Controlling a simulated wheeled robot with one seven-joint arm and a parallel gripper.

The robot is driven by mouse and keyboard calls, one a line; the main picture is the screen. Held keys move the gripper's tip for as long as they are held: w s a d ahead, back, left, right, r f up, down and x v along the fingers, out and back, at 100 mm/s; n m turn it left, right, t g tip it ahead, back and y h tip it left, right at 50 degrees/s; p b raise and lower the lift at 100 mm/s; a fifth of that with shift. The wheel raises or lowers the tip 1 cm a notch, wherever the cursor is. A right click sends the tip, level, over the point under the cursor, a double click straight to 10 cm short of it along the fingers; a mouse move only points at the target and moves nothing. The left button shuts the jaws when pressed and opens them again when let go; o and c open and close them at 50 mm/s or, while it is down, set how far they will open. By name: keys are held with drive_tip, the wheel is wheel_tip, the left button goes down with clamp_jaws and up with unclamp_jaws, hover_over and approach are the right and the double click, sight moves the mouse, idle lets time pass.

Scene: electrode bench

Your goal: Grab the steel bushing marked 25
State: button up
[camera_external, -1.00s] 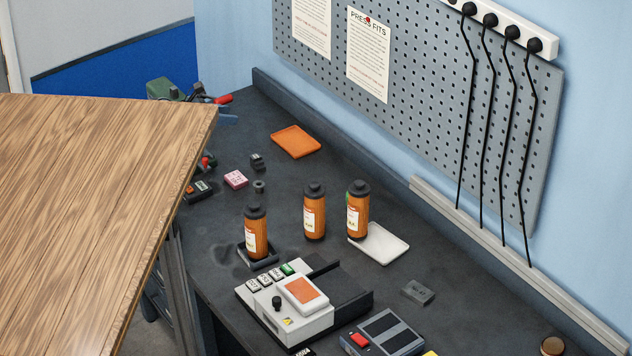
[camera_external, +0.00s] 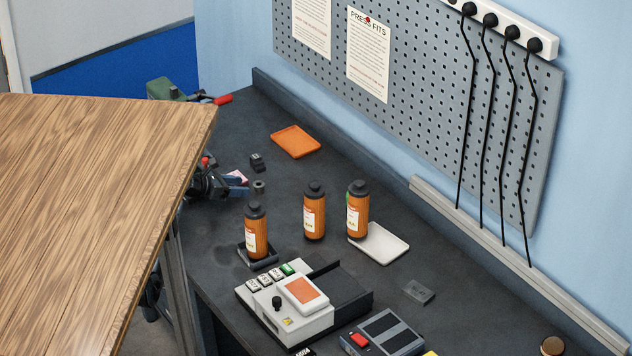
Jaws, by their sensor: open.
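A small grey metal cylinder with a hole in its top, likely a steel bushing (camera_external: 259,187), stands upright on the dark bench. No number can be read on it at this size. My gripper (camera_external: 232,186) is low over the bench, just left of the cylinder and apart from it. It is open, with nothing seen between its fingers. It partly covers a pink box (camera_external: 238,177). Part of my arm is hidden behind the wooden tabletop.
A small black block (camera_external: 257,163) stands behind the bushing. Orange bottles (camera_external: 314,215) stand to the right, one in a dark holder. An orange tray (camera_external: 296,141) lies farther back. The wooden tabletop (camera_external: 90,200) blocks the left. Bench between bushing and orange tray is mostly clear.

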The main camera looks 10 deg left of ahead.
sight(255, 185)
drive_tip(key=x, duration=0.4)
drive_tip(key=shift+d+r, duration=0.25)
drive_tip(key=shift+d, duration=0.1)
drive_tip(key=shift+w+d+f, duration=0.25)
drive_tip(key=shift+w+d, duration=0.1)
drive_tip(key=shift+c, duration=0.5)
drive_tip(key=c, duration=0.8)
